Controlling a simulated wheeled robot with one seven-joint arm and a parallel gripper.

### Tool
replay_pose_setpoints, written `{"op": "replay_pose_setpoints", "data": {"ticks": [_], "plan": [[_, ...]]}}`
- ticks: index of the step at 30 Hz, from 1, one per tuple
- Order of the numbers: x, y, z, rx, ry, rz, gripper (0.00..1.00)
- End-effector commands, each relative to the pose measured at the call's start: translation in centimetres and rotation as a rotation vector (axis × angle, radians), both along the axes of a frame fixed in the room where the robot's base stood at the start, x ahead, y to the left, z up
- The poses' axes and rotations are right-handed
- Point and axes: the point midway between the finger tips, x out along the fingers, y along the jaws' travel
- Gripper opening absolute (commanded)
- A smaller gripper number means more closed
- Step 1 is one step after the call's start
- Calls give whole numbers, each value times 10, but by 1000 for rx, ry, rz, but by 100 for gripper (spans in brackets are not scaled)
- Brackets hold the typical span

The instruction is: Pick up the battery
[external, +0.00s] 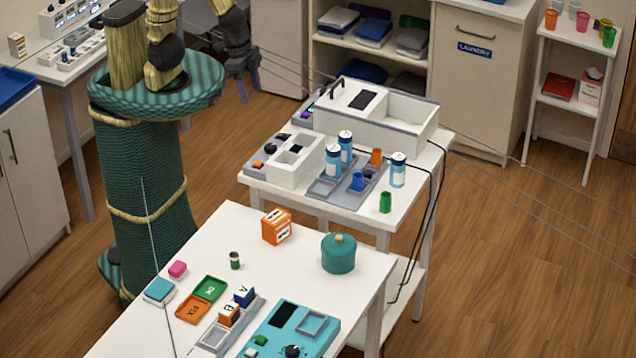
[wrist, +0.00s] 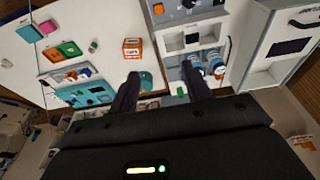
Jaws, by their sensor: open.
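No object is clearly marked as the battery. A small dark cylinder with a pale top (external: 235,260) stands upright on the near white table (external: 240,225) and may be it; it also shows in the wrist view (wrist: 93,46). Several blue-and-white capped cylinders (external: 398,170) stand around a grey tray on the far white table and look more like bottles. My gripper (external: 248,86) is raised behind and left of the far table, apart from everything. In the wrist view my gripper (wrist: 160,82) has its two dark fingers spread with nothing held between them.
An orange box (external: 276,227) and a teal lidded pot (external: 338,254) stand on the near table. Green and orange trays (external: 209,289), lettered blocks and a teal panel (external: 291,329) fill its front.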

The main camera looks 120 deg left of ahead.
Motion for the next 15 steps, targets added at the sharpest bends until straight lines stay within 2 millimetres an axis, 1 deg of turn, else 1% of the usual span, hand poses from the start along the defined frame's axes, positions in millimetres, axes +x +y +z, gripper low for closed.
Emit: {"op": "replay_pose_setpoints", "data": {"ticks": [9, 11, 15], "plan": [[1, 0, 2, 0, -1, 0, 49], [1, 0, 6, 0, -4, 0, 49], [1, 0, 22, 0, -7, 0, 49]]}}
